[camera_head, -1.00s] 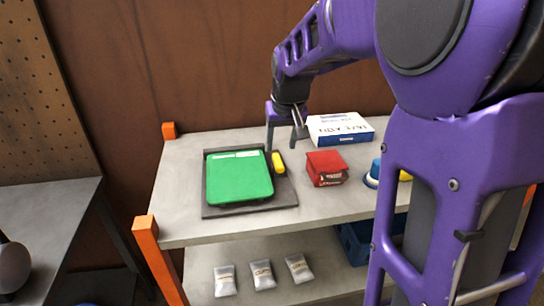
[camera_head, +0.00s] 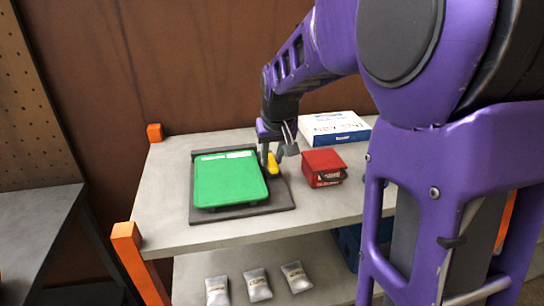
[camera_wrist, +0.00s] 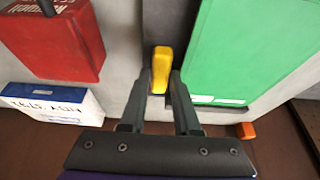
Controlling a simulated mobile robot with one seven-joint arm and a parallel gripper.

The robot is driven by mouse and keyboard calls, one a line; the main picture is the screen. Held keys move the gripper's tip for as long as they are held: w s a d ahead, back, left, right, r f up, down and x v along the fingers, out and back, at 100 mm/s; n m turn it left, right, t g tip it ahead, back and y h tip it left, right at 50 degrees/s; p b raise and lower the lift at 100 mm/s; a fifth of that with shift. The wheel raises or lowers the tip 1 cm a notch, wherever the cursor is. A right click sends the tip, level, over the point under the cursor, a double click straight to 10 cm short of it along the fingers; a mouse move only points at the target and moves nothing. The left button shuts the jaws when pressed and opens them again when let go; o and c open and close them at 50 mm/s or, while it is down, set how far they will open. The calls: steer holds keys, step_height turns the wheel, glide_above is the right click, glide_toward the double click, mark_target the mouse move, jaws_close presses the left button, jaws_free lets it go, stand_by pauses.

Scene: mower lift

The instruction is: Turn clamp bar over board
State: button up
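The green board (camera_head: 228,180) lies on a dark base plate (camera_head: 250,210) on the shelf top, and fills the right of the wrist view (camera_wrist: 240,50). The yellow clamp bar (camera_head: 272,164) sits beside the board's right edge, near its far corner, apart from the green surface. In the wrist view the clamp bar (camera_wrist: 161,70) points lengthwise away from my gripper. My gripper (camera_wrist: 160,82) has its two fingers apart, one on each side of the bar's near end. Whether the fingers touch the bar is unclear. The gripper (camera_head: 272,160) also shows above the bar in the head view.
A red box (camera_head: 323,168) stands right of the base plate, and a white and blue box (camera_head: 334,127) lies behind it. Orange posts (camera_head: 128,240) mark the shelf corners. Several small packets (camera_head: 258,285) lie on the lower shelf. The shelf top in front of the red box is clear.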

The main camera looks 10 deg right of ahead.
jaws_close()
steer(key=shift+n, duration=0.4)
steer(key=n+y, duration=0.1)
steer(key=n, duration=0.1)
steer(key=shift+d+n, duration=0.15)
steer(key=shift+n, duration=0.25)
steer(key=n+g+y, duration=0.1)
steer(key=n+y, duration=0.1)
steer(key=n, duration=0.2)
steer(key=shift+w+d, duration=0.1)
steer(key=n+g+y, duration=0.1)
steer(key=n, duration=0.4)
steer(key=shift+w, duration=0.1)
steer(key=n+g, duration=0.1)
steer(key=n, duration=0.1)
steer(key=n+g+p, duration=0.1)
steer(key=n, duration=0.2)
steer(key=shift+w+y, duration=0.1)
steer(key=shift+y, duration=0.2)
steer(key=shift+n+p, duration=0.3)
